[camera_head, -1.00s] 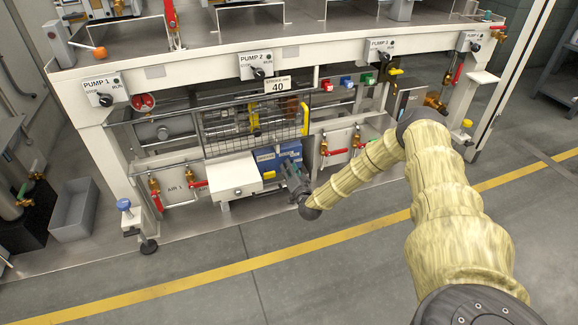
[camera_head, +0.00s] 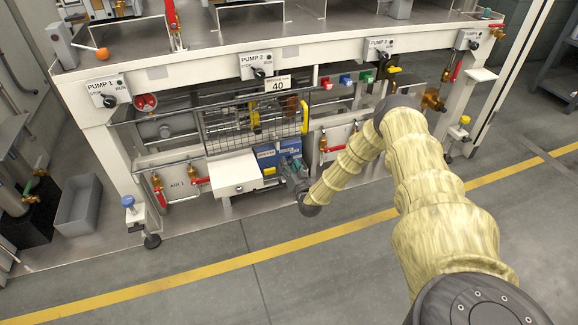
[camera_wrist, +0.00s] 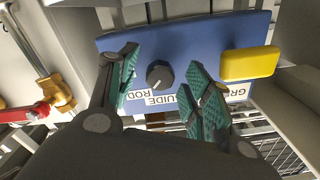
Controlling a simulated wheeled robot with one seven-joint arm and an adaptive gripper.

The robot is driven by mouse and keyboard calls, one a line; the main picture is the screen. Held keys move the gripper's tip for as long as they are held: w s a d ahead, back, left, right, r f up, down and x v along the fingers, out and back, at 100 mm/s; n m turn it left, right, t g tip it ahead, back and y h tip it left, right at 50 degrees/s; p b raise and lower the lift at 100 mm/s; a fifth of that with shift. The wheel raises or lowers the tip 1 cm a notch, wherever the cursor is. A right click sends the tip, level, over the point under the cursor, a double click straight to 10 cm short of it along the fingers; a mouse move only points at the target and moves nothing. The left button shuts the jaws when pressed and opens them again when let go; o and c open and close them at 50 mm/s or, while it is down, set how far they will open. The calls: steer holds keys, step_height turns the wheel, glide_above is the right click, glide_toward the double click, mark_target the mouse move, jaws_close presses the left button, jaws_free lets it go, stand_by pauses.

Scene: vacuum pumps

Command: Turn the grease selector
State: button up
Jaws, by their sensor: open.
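A blue panel (camera_head: 286,148) is on the lower front of the machine, right of a white box. In the wrist view the blue panel (camera_wrist: 190,42) carries a round black knob (camera_wrist: 160,77) with a pale pointer mark, a yellow handle (camera_wrist: 250,64), and upside-down labels reading "GUIDE ROD" and "GR...", the latter partly hidden. I cannot tell for sure which part is the grease selector. My gripper (camera_wrist: 160,72) is open, its green-padded fingers on either side of the black knob; contact is unclear. My gripper also shows in the head view (camera_head: 293,172).
The white box (camera_head: 233,174) stands left of the panel, and a mesh guard (camera_head: 230,122) with a yellow handle is above. Red-handled valves (camera_head: 330,150) lie to the right. A grey bin (camera_head: 78,205) stands at left. The floor in front is clear.

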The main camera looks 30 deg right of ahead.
steer(key=shift+s+a, duration=0.1)
steer(key=shift+s, duration=0.15)
steer(key=shift+s+p, duration=0.3)
steer(key=shift+s, duration=0.1)
steer(key=shift+s+a, duration=0.1)
steer(key=shift+s, duration=0.15)
steer(key=p+v, duration=0.2)
steer(key=v, duration=0.4)
steer(key=shift+p, duration=0.35)
steer(key=shift+w, duration=0.1)
stand_by(0.4)
